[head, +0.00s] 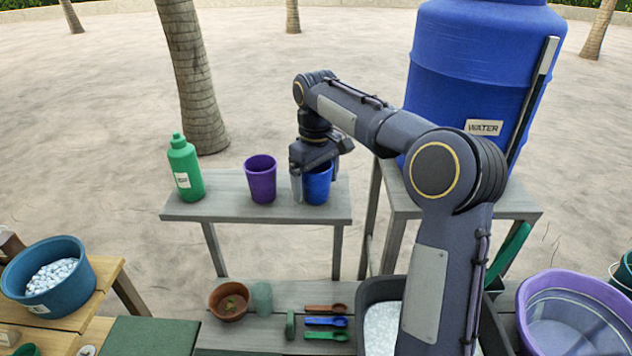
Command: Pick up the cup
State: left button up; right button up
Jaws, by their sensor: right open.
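A blue cup (317,187) stands upright on the grey wooden bench, near the bench's right end. A purple cup (261,180) stands upright to its left, with a small space between them. My right gripper (312,185) is open and points down at the blue cup. One finger shows along the cup's left side, and the gripper body hides part of the rim. I cannot tell whether the fingers touch the cup. My left gripper is not in the picture.
A green bottle (185,168) stands left of the purple cup. A large blue water barrel (470,95) stands on a stand at the right. On the lower shelf are a brown bowl (229,303), a pale green cup (262,298) and several spoons (326,321).

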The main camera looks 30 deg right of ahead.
jog(key=c, duration=1.1)
jog(key=shift+r, duration=0.1)
